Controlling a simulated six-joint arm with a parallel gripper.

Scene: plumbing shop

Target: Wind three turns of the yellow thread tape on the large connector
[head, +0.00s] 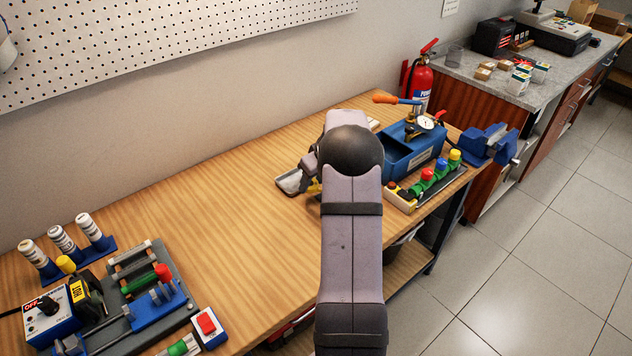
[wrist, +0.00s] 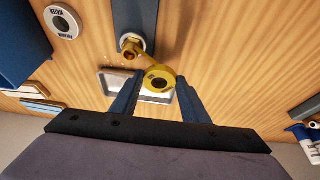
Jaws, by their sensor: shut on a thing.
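In the wrist view my gripper (wrist: 159,86) is shut on the yellow thread tape (wrist: 166,72), a flat roll with a dark hub held between the two blue fingertips. A brass connector (wrist: 130,43) sticks out of a blue holder (wrist: 134,12) just beyond the roll, up and to its left. In the head view my arm hides the connector and most of the gripper; a bit of yellow (head: 314,188) shows beside the arm.
A pale metal tray (head: 291,181) lies on the bench under the gripper. A white roll (wrist: 62,22) lies near the holder. A blue box with a gauge (head: 408,150) and a button strip (head: 428,185) stand to the right. The bench's middle left (head: 200,215) is clear.

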